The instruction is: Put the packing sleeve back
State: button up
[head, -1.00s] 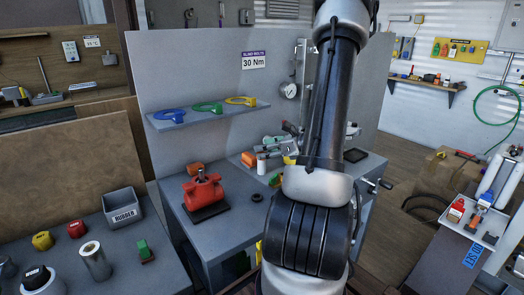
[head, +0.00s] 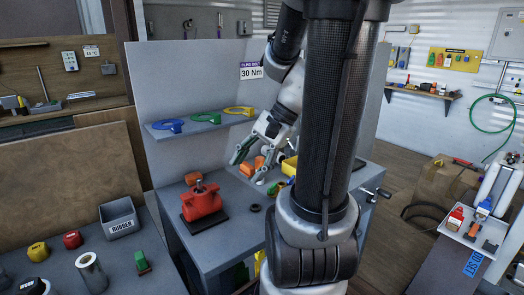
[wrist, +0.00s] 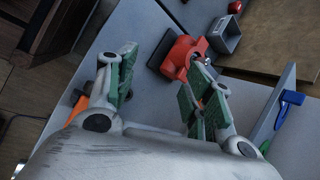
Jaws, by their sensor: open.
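The red valve body (head: 200,203) stands on a dark plate on the grey bench, left of my gripper; it also shows in the wrist view (wrist: 180,58). A small dark ring (head: 254,208) lies flat on the bench right of the valve. I cannot tell for certain which is the packing sleeve. My gripper (head: 252,164) is open over the back of the bench, its green-padded fingers apart; it also shows in the wrist view (wrist: 162,72). I see nothing held between the fingers.
Orange blocks (head: 258,164) and other clutter lie close to my gripper. A grey RUBBER bin (head: 119,219) stands on the left table. The bench front is mostly clear.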

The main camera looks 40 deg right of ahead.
jog(key=s+a+r+n+t+h, duration=0.1)
jog(key=s+r+n+h, duration=0.4)
jog(key=n, duration=0.9)
jog(key=shift+s+r+h, duration=0.2)
jog(key=shift+r+h, duration=0.1)
jog(key=shift+r, duration=0.35)
